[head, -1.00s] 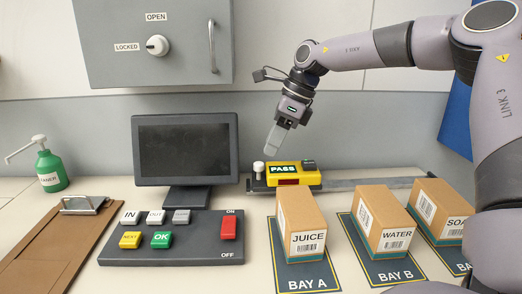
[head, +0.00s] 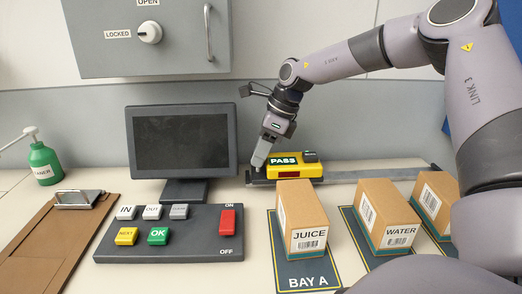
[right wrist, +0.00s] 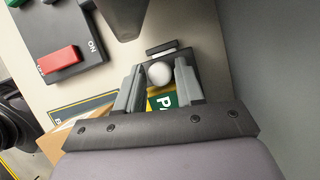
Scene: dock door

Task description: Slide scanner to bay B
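The yellow scanner (head: 294,171) has a lit PASS display. It sits near the left end of a grey rail (head: 375,174), behind the JUICE box of bay A. My right gripper (head: 259,162) points down at the scanner's left end and hides its white knob in the head view. In the right wrist view the white knob (right wrist: 159,73) lies between the two open fingers (right wrist: 159,82), which stand on either side with small gaps. Part of the scanner's green display (right wrist: 163,101) shows behind the knob. My left gripper is not in view.
Boxes marked JUICE (head: 303,216) and WATER (head: 387,216), and a third box (head: 434,207), stand on bay mats in front of the rail. A monitor (head: 181,141) and a button panel (head: 172,238) are left of the scanner. The rail is clear right of the scanner.

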